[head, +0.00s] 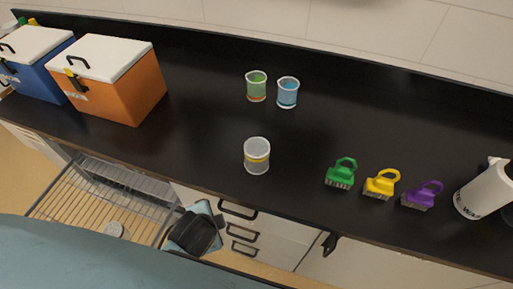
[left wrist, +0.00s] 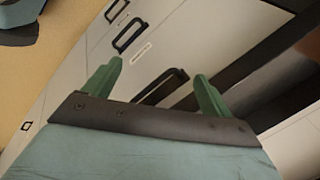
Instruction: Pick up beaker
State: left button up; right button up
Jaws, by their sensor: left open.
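A clear beaker with a yellow band (head: 257,156) stands upright near the front edge of the black counter in the head view. Behind it stand a beaker with green contents (head: 256,88) and a beaker with blue contents (head: 287,94), side by side. My left gripper (left wrist: 157,70) shows in the left wrist view, its two green fingers apart with nothing between them. Drawer fronts and handles lie beyond the fingers. No beaker shows in that view. My right gripper is in neither view.
An orange cooler (head: 125,88) and a blue cooler (head: 38,72) stand at the left. A green brush (head: 342,173), yellow brush (head: 381,184), purple brush (head: 422,195) and white bottle (head: 483,192) stand at the right. A wire rack (head: 95,205) sits below the counter (head: 205,120). Space around the front beaker is clear.

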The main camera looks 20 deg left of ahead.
pick_arm(q)
notch_tip(320, 180, up, 7)
jog(key=m+t, duration=0.1)
jog(key=m, duration=0.1)
jog(key=m+t+y, duration=0.2)
jog(key=m+t, duration=0.5)
jog(key=m, duration=1.3)
send_near(257, 146)
jog(key=x, duration=0.6)
jog(key=shift+a+f, duration=0.2)
jog(key=shift+f, duration=0.2)
jog(key=x, duration=0.5)
jog(key=shift+w+d+f, duration=0.1)
jog(key=shift+d+f, duration=0.05)
jog(key=shift+f, duration=0.05)
jog(key=c, duration=1.1)
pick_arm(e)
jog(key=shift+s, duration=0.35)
pick_arm(q)
jog(key=shift+r, duration=0.1)
